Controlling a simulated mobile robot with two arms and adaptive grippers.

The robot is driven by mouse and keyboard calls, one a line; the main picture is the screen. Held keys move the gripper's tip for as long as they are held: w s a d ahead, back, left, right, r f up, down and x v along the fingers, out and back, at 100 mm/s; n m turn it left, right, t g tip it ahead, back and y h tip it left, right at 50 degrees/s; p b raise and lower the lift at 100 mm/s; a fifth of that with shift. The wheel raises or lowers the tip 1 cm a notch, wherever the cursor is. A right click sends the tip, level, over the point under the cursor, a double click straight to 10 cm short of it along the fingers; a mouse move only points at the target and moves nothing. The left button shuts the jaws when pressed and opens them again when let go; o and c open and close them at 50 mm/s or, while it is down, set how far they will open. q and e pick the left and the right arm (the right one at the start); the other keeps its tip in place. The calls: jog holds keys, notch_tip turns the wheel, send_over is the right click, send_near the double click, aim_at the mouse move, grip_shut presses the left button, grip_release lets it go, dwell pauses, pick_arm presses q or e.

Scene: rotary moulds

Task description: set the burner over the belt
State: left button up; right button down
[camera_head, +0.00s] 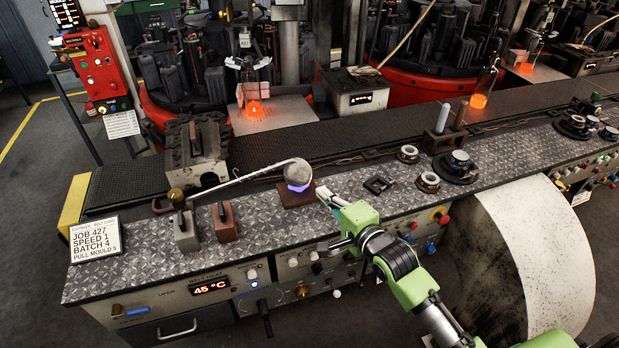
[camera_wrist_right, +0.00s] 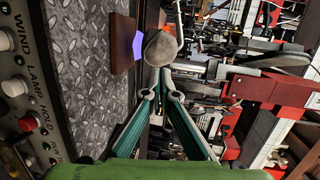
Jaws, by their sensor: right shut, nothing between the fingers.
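The burner has a round grey head (camera_head: 298,172) on a long thin curved arm (camera_head: 240,178) that runs left to a brown knob. A violet-blue flame glows under the head, over a brown block (camera_head: 298,195) on the tread-plate bench. In the right wrist view the head (camera_wrist_right: 160,48) shows just beyond my fingertips, with the block (camera_wrist_right: 122,42) to its left. The dark belt (camera_head: 330,128) runs behind the bench. My right gripper (camera_head: 328,196) is shut and empty, close to the right of the block; it also shows in the right wrist view (camera_wrist_right: 160,95). My left gripper is out of view.
A grey mould block (camera_head: 195,150) stands at the belt's left part. Small blocks with handles (camera_head: 225,222) and a job sign (camera_head: 96,238) sit on the bench's left.

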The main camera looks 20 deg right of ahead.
aim_at(304, 176)
jog(key=p+x, duration=0.1)
jog(key=x, duration=0.7)
jog(key=shift+f+p, duration=0.1)
jog(key=shift+p, duration=0.25)
